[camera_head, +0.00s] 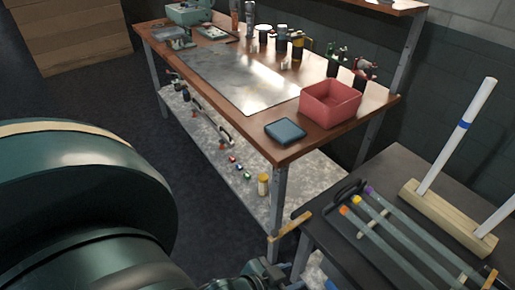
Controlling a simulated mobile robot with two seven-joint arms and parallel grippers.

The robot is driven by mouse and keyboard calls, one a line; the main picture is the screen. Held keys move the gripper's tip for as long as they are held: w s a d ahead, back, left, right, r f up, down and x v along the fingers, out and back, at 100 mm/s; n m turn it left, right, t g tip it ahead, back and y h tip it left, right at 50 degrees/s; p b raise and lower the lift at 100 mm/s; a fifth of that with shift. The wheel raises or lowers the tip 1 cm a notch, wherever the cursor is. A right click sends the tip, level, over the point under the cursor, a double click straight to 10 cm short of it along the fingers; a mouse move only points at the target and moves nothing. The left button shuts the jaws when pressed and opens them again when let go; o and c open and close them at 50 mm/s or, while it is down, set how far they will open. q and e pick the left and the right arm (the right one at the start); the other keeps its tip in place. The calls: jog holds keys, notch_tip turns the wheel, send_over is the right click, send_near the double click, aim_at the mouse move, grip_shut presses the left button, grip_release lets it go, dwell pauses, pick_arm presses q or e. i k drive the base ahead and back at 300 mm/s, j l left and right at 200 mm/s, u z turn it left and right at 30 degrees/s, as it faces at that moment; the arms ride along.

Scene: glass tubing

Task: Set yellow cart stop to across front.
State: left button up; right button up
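A dark cart (390,170) stands at the lower right. A short yellow-tan bar (290,226), which looks like the cart stop, sits at its near left corner and slants up to the right. A second yellow-tan piece (490,279) shows at the cart's lower right, cut by the frame. My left gripper (277,271) is at the bottom edge, just below the first bar and apart from it in the picture. Its fingertips are too small and cut off to tell open from shut. My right gripper is not in view.
Glass tubes with purple, orange and yellow ends (400,240) lie on the cart beside a wooden block (445,222) with upright white tubes. A wooden workbench (285,155) behind carries a pink bin (330,112), a blue box (285,131) and bottles. My arm covers the lower left.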

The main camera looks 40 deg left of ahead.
aim_at(291, 225)
jog(key=u, duration=0.95)
jog(key=j+z, duration=0.2)
jog(key=j, duration=0.35)
jog(key=j+z, duration=0.25)
jog(key=j, duration=0.35)
jog(key=k+j+z, duration=0.2)
jog(key=j, duration=0.35)
jog(key=j+z, duration=0.2)
jog(key=j, duration=0.35)
